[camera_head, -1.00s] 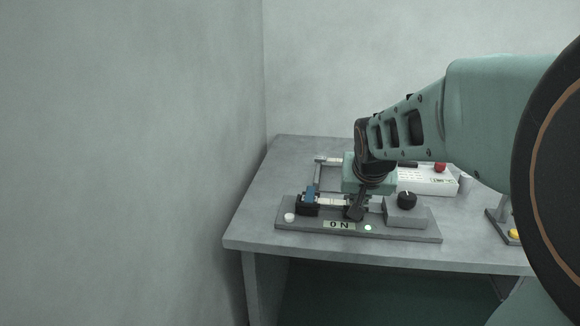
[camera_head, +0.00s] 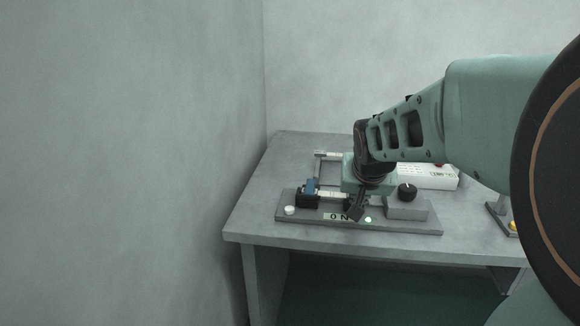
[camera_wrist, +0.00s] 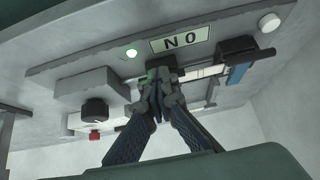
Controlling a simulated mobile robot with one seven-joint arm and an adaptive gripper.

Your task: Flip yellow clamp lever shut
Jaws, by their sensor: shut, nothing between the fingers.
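A small yellow part (camera_head: 513,225) shows on a grey stand at the right edge of the head view, mostly hidden behind my arm. I cannot tell whether it is the clamp lever or how it is set. My gripper (camera_head: 356,213) is shut and empty, pointing down over the front panel (camera_head: 400,228) beside the ON label (camera_head: 335,216), well left of the yellow part. In the wrist view the closed fingertips (camera_wrist: 158,86) are near the panel's middle; I cannot tell if they touch it. No yellow shows there.
The panel carries a green lamp (camera_head: 368,220), a white button (camera_head: 290,210), a blue part (camera_head: 311,186) on a black block, and a black knob (camera_head: 407,192) on a grey box. A white box (camera_head: 430,178) stands behind. The table's front left (camera_head: 255,225) is clear.

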